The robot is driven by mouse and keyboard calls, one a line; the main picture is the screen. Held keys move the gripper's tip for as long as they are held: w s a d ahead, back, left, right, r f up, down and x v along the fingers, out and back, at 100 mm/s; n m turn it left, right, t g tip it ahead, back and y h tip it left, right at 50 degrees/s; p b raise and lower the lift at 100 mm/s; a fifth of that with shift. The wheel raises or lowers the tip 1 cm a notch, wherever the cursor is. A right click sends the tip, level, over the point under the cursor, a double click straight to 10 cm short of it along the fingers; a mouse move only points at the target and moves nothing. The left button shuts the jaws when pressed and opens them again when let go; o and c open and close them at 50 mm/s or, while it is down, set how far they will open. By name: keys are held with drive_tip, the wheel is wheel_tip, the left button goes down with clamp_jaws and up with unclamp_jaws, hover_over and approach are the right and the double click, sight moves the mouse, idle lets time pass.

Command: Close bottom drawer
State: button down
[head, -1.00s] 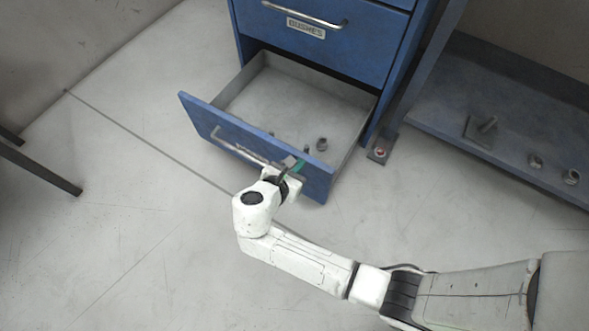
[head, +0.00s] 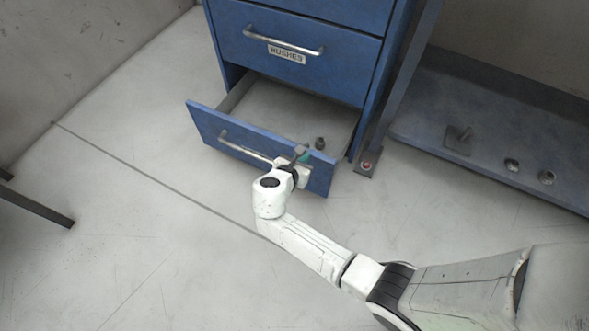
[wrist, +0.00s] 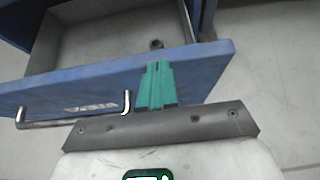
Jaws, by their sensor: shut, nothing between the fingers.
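The blue bottom drawer (head: 225,137) is partly open at the foot of the blue cabinet. Its front has a metal bar handle (head: 240,150), and a small dark part (head: 320,143) lies inside. In the wrist view the drawer front (wrist: 205,68) runs across the picture, with the handle (wrist: 60,122) to the left of the fingers. My gripper (head: 302,156) is at the right part of the drawer front, near its top edge. Its green fingers (wrist: 157,85) are shut with nothing between them. They overlap the front in the picture; I cannot tell whether they touch it.
A closed drawer (head: 290,50) with a label and bar handle is above. A blue shelf (head: 480,120) with several metal parts stands to the right, beside a post bolted to the floor (head: 366,165). Dark legs (head: 35,205) show at the left. The floor in front is clear.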

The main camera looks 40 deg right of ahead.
drive_tip(key=w+d+b, duration=0.1)
drive_tip(key=w+d, duration=0.2)
drive_tip(key=d, duration=0.6)
drive_tip(key=w+d, duration=0.2)
drive_tip(key=d, duration=0.7)
drive_tip(key=shift+w+b, duration=0.4)
drive_tip(key=shift+a, duration=0.15)
